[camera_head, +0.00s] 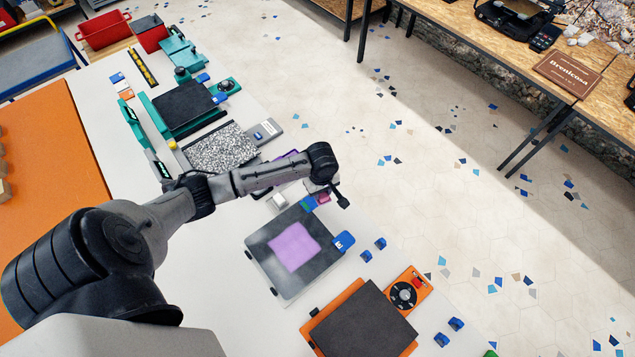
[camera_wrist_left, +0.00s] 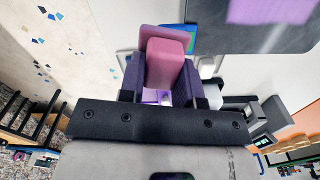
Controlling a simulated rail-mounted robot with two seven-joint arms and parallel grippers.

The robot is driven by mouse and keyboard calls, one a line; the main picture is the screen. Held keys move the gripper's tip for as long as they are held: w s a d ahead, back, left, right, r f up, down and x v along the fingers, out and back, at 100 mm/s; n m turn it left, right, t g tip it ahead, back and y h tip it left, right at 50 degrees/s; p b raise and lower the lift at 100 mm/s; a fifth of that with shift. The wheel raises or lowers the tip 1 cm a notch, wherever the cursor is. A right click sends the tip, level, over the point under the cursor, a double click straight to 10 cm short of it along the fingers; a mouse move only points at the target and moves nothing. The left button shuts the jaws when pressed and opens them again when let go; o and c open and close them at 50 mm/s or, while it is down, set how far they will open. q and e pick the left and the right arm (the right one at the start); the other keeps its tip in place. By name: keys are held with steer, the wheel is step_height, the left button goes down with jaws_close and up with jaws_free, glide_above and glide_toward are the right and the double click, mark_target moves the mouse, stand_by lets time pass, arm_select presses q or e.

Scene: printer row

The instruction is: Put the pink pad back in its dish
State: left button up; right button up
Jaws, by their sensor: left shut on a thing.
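My left gripper (camera_head: 322,191) hangs over the white table, near the back corner of the dark printer with a purple sheet. In the left wrist view its two dark purple fingers (camera_wrist_left: 163,80) are shut on the pink pad (camera_wrist_left: 168,62). A flat, duller pink edge shows behind the pad; I cannot tell whether it is part of it. In the head view the pad (camera_head: 323,198) shows as a small pink patch under the gripper. I cannot make out the dish for certain; the arm covers part of the table there. My right gripper is out of view.
The dark printer bed with a purple sheet (camera_head: 295,246) lies just below the gripper. An orange printer (camera_head: 407,292) stands nearer, a speckled plate (camera_head: 220,147) and a teal printer (camera_head: 150,120) farther back. Small blue pieces (camera_head: 366,256) lie at the right table edge.

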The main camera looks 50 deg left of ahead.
arm_select(q)
steer(key=shift+w+a+n, duration=0.1)
steer(key=shift+w+n, duration=0.2)
steer(key=shift+n, duration=0.1)
steer(key=shift+s+n, duration=0.2)
steer(key=shift+n, duration=0.2)
steer(key=shift+s+a+f+n, duration=0.2)
steer(key=shift+s+n, duration=0.2)
steer(key=shift+s, duration=0.15)
steer(key=shift+a+f, duration=0.2)
steer(key=shift+a, duration=0.1)
steer(key=b, duration=0.1)
glide_above(296, 190)
step_height(296, 190, down, 6)
steer(key=shift+f, duration=0.2)
step_height(296, 190, down, 4)
steer(key=shift+r+b, duration=0.25)
steer(key=shift+b, duration=0.2)
steer(key=shift+f, duration=0.25)
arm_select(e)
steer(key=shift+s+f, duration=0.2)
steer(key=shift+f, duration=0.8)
arm_select(q)
steer(key=shift+f, duration=0.15)
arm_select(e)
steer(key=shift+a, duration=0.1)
